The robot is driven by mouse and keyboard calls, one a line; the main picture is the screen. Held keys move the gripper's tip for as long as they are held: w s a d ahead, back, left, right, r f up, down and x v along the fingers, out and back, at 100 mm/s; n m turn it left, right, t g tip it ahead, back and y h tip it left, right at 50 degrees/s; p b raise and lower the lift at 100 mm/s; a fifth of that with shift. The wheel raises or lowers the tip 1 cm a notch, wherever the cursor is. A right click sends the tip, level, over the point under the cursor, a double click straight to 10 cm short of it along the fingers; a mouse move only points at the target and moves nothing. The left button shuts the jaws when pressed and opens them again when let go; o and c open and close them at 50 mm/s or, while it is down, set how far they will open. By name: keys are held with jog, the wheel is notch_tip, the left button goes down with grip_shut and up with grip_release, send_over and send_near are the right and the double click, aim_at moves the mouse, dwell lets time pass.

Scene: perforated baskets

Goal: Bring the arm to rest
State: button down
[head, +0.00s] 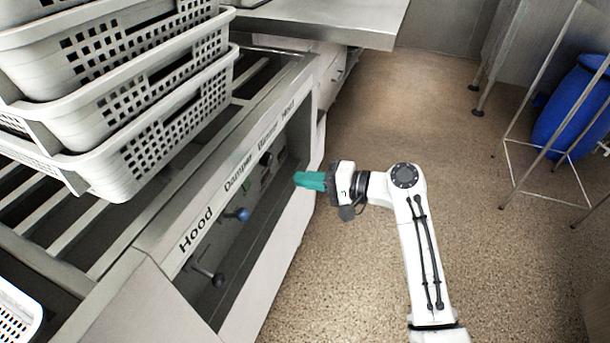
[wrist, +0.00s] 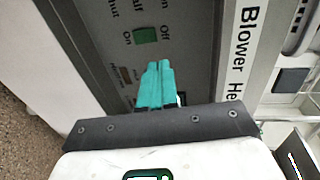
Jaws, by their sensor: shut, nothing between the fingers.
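My gripper (head: 299,179) has teal fingers and shows in the middle of the head view, just off the front panel of the steel counter. In the wrist view the fingers (wrist: 159,66) are together, with nothing between them. They point at the dark control panel (wrist: 100,30), near a green switch (wrist: 146,34) marked On and Off. I cannot tell whether the fingertips touch the panel. My arm is bent at the elbow over the floor.
Stacked white perforated baskets (head: 140,165) stand on the slatted steel counter (head: 150,235) at left. Levers with knobs (head: 238,214) stick out of its front. A steel table (head: 330,18) is behind. A blue barrel (head: 575,110) and metal frame stand at right. The speckled floor (head: 400,110) is open.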

jog(key=s+d+f+n+g+h, duration=0.1)
jog(key=s+d+f+h, duration=0.2)
jog(key=s+d+f, duration=0.35)
jog(key=s+d+f+n+h, duration=0.1)
jog(key=s+d+f+h, duration=0.2)
jog(key=s+f, duration=0.6)
jog(key=s+d+f+n+g+h, duration=0.1)
jog(key=s+d+f+h, duration=0.15)
jog(key=s+d, duration=0.6)
jog(key=s+d+f+g+h, duration=0.1)
jog(key=s+d+h, duration=0.4)
jog(key=s, duration=0.6)
jog(key=s+d+r+g+h+p, duration=0.1)
jog(key=s+d+r+h, duration=0.15)
jog(key=s+d, duration=0.35)
notch_tip(320, 180, up, 22)
jog(key=a+y+p, duration=0.1)
jog(key=p, duration=2)
jog(key=shift+s+a+f+n, duration=0.15)
jog(key=shift+s+f+n, duration=0.05)
jog(key=shift+n, duration=0.1)
